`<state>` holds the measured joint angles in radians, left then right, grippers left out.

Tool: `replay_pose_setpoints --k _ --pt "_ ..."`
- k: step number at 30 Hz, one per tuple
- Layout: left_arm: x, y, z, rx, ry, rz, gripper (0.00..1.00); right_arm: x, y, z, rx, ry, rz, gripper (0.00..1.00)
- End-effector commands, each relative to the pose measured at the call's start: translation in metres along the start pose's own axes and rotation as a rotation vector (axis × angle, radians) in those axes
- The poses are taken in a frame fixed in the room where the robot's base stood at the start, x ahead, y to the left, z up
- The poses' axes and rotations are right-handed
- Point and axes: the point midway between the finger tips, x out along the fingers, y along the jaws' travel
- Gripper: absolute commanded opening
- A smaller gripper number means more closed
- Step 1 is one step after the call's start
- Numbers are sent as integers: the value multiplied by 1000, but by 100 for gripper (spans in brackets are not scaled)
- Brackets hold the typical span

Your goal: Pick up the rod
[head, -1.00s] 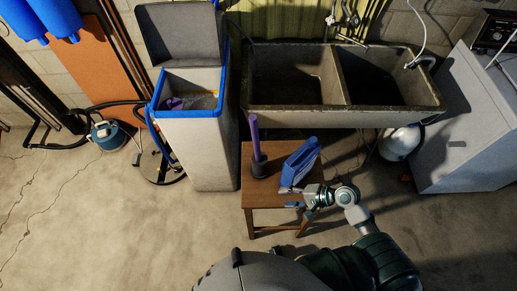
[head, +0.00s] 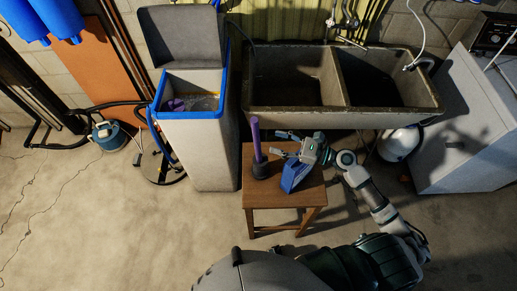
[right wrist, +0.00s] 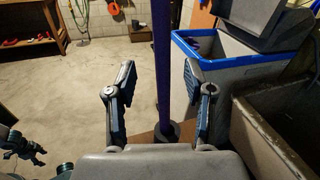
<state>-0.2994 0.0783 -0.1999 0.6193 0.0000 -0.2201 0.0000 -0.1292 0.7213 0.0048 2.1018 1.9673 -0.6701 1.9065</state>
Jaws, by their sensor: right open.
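A purple rod (head: 255,138) stands upright in a dark round base (head: 260,168) on a small wooden stool (head: 287,194). My right gripper (head: 277,143) is open and empty, just right of the rod, with its fingers pointing left toward it. In the right wrist view the rod (right wrist: 162,70) rises between the two spread fingers (right wrist: 159,75) and touches neither; it appears just ahead of them. My left gripper is not in the head view. A dark green and grey part of mine (right wrist: 25,145), perhaps the left gripper, shows small at the wrist view's left edge.
A blue object (head: 294,176) stands on the stool under my right gripper. A tall grey bin with a blue rim (head: 194,114) is left of the stool. A double concrete sink (head: 345,118) is behind it.

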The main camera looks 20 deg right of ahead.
Motion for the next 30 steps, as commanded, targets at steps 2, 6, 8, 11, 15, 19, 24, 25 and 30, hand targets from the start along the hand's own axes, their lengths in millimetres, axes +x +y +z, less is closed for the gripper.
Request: replay_pose_setpoints --k 2,6,8,11,15,19,24,25,30 --pt "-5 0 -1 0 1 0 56 13 -1 3 0 -4 0 53" --pt "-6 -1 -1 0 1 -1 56 24 -2 1 0 -3 0 53" --pt "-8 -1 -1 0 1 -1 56 28 -1 1 1 -3 1 53" --pt "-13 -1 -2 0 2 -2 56 40 -3 5 0 -4 1 53" --pt "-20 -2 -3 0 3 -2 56 63 -6 8 1 -4 0 53" --pt "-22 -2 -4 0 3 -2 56 76 -5 6 1 -2 0 53" --pt "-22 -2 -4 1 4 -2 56 78 -4 5 0 -1 1 53" --pt "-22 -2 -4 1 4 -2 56 78 -4 5 0 -1 1 53" --pt "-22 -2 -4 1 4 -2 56 78 -4 4 1 -1 1 23"
